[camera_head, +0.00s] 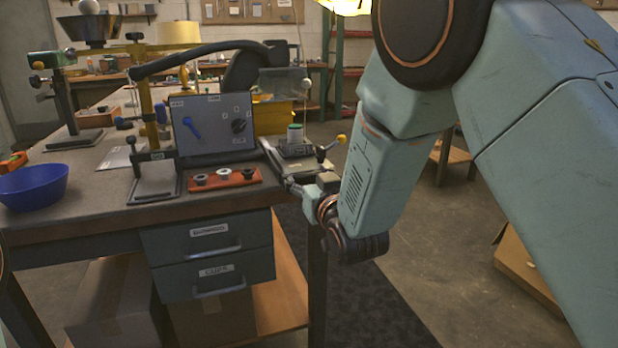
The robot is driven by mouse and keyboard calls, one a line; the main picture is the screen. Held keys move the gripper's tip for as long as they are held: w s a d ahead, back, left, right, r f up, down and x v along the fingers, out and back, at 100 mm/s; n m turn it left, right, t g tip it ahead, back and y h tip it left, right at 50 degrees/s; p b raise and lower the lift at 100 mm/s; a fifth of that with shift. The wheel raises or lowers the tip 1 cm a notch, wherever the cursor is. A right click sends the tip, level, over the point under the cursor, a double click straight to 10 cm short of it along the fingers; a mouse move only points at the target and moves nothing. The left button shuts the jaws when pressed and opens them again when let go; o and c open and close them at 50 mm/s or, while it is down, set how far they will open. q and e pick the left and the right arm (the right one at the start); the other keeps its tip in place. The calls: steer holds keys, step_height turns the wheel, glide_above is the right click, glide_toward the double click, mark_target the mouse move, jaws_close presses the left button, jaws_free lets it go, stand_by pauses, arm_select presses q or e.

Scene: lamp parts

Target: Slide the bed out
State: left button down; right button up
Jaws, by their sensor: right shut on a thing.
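A small dark bed (297,151) sits at the right end of the workbench, with a pale-topped green cylinder (295,133) standing on it. A lever with a yellow knob (341,139) sticks out to its right. My right gripper (284,172) reaches in from the right, low at the front edge of this fixture. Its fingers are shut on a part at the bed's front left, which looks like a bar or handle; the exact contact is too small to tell. My left gripper is out of view.
The workbench (85,205) holds a blue bowl (33,187), a grey panel (213,126), a red tray of small parts (225,180) and clamp stands. Drawers (208,238) sit below. The floor (420,285) right of the bench is partly open, with an open box (525,265).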

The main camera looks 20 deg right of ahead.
steer(key=shift+s+a+f, duration=0.1)
steer(key=shift+a+f, duration=0.05)
steer(key=shift+f, duration=0.15)
steer(key=o, duration=1.3)
steer(key=shift+o, duration=0.7)
steer(key=shift+s+a+r, duration=0.1)
steer(key=shift+r, duration=0.1)
steer(key=s, duration=1.2)
steer(key=shift+d, duration=0.3)
steer(key=shift+w, duration=0.1)
